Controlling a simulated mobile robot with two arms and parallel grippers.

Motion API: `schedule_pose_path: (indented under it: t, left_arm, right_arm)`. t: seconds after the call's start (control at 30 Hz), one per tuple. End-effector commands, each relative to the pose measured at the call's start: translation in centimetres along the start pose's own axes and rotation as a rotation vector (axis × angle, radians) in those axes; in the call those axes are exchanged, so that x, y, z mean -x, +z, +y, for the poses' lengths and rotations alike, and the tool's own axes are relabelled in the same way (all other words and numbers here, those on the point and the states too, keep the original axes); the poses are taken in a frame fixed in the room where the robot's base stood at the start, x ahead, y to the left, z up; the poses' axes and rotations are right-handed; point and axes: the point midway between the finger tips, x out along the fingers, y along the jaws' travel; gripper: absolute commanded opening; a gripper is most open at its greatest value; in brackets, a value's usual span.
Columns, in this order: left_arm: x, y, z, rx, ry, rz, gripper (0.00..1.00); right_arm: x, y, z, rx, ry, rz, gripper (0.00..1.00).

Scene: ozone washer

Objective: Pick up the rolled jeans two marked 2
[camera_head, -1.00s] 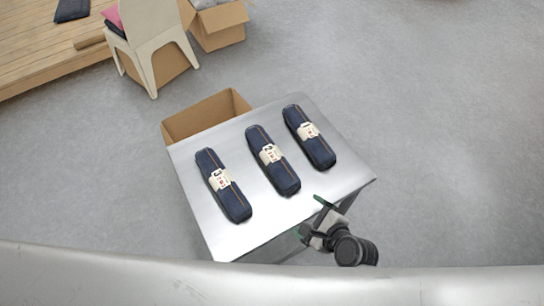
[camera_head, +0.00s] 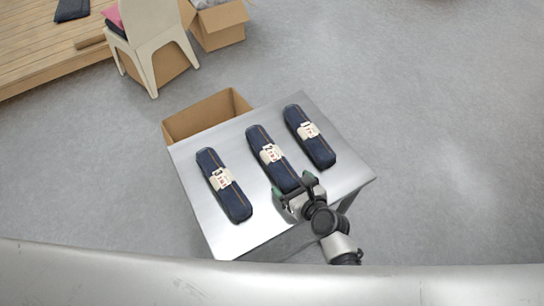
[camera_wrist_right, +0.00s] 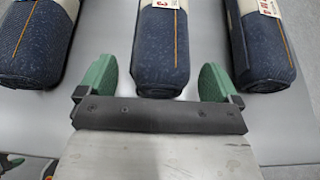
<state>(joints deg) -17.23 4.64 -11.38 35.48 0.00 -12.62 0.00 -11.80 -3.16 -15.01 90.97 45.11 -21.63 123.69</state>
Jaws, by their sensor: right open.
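Three dark blue rolled jeans with pale paper bands lie side by side on a metal table (camera_head: 207,215). The middle roll (camera_head: 265,141) has a band whose red mark is too small to read surely; the left roll (camera_head: 234,203) and right roll (camera_head: 318,149) lie apart from it. My right gripper (camera_head: 294,185) is open at the near end of the middle roll. In the right wrist view, the middle roll (camera_wrist_right: 161,52) lies ahead between the green fingertips of my right gripper (camera_wrist_right: 156,80), with gaps on both sides.
The left roll (camera_wrist_right: 35,42) and right roll (camera_wrist_right: 262,52) stand close outside the fingers in the right wrist view. An open cardboard box (camera_head: 205,115) is at the table's far left edge. A pale chair (camera_head: 155,45) stands beyond on the grey floor.

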Motion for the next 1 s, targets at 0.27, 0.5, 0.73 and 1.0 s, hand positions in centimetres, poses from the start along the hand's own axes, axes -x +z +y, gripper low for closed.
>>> schedule_pose_path:
  t: [0.27,0.5,0.73,1.0]
  left_arm:
    - [0.0,0.0,0.0,-0.001,0.001,0.0,0.43]
    - [0.0,0.0,0.1,-0.001,0.001,0.001,0.43]
    - [0.0,-0.1,0.1,-0.002,0.001,0.001,0.43]
    - [0.0,-0.1,0.1,-0.002,0.002,0.002,0.43]
  right_arm:
    - [-2.9,-0.1,-0.2,0.001,0.0,0.0,0.94]
    - [-2.9,-0.1,-0.2,0.0,0.0,0.0,0.91]
    - [-2.9,-0.1,-0.2,0.0,0.0,0.0,0.55]
    - [-2.9,0.1,-0.2,0.0,-0.001,-0.003,0.29]
